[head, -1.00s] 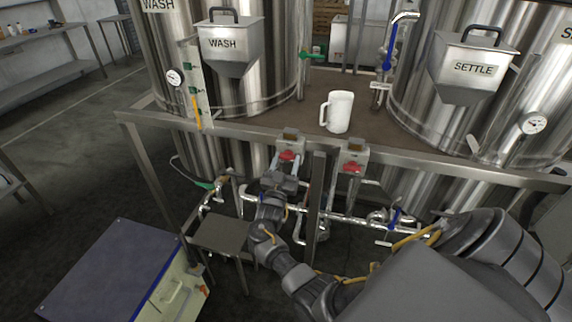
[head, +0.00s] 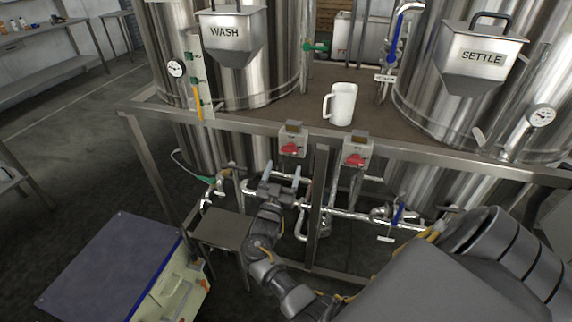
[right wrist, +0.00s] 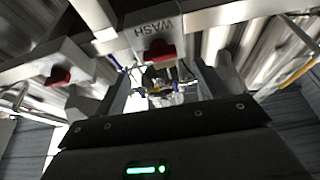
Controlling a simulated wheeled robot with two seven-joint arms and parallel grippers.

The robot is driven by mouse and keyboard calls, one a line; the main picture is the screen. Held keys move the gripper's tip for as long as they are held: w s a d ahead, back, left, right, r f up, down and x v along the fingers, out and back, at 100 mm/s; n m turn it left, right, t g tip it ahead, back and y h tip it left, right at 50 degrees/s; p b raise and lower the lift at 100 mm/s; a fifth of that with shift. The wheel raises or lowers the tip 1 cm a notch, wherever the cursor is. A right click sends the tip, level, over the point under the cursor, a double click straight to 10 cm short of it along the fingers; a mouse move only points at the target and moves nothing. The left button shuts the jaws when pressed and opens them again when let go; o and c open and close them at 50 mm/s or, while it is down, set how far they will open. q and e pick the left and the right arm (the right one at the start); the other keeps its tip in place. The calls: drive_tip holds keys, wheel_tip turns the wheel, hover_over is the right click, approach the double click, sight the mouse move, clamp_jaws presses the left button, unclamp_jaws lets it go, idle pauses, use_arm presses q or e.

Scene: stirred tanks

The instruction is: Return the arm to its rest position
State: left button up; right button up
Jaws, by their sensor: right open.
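My right gripper (head: 282,172) is open and empty, its two fingers apart, below the wash switch box (head: 292,140) on the frame's front rail. In the right wrist view the fingers (right wrist: 163,88) point towards the WASH-labelled box with its red knob (right wrist: 160,50); nothing is between them. I cannot tell the exact gap to the box. My right arm reaches up to the gripper from the lower middle of the head view. My left gripper is not in view.
A second switch box with a red knob (head: 357,152) is right of the first. Pipes and a blue-handled valve (head: 398,214) run below the rail. A white mug (head: 341,104) stands on the platform. A small stand (head: 222,230) and a blue-topped cabinet (head: 110,265) are at lower left.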

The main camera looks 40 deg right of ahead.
drive_tip(key=shift+s+a+f, duration=0.2)
drive_tip(key=shift+s+a, duration=0.1)
drive_tip(key=shift+a, duration=0.1)
